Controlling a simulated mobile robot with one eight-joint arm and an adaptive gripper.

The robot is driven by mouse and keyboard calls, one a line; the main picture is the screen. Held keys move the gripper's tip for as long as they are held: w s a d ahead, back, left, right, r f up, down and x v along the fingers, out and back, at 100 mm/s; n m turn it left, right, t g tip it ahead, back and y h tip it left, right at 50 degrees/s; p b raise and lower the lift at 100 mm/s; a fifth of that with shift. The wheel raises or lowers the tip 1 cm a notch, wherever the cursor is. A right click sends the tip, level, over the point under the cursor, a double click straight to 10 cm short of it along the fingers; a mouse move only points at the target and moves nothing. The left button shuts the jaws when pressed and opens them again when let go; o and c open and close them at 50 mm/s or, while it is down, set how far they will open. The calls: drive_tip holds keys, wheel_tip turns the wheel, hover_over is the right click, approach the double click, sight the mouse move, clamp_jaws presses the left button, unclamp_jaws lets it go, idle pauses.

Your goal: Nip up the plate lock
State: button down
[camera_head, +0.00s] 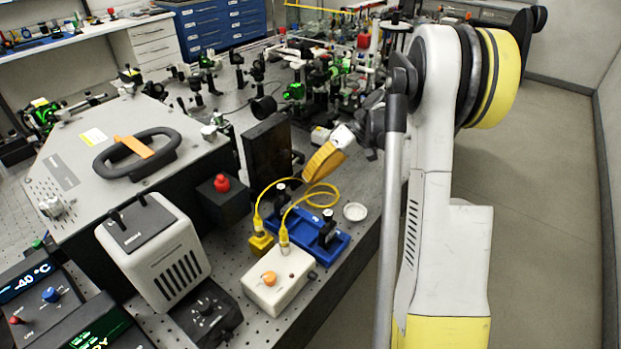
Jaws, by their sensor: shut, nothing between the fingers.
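My gripper (302,179) hangs over the front part of the bench, just right of the upright dark plate (268,155). It is shut and empty; its fingertips are small and partly lost against the dark parts behind. A blue tray (333,249) with black-knobbed posts (327,216) lies on the bench below and in front of it. I cannot tell for sure which part is the plate lock; no label for it is readable.
A yellow cable (318,204) loops just below my gripper to a white box (280,284) with an orange knob. A small white dish (355,212) sits near the bench's right edge. A large grey case (75,170) and a vented white unit (155,250) fill the left. Floor at right is clear.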

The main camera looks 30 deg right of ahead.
idle(0.4)
drive_tip(key=c, duration=1.4)
unclamp_jaws()
drive_tip(key=shift+a, duration=0.15)
drive_tip(key=shift+v, duration=4.05)
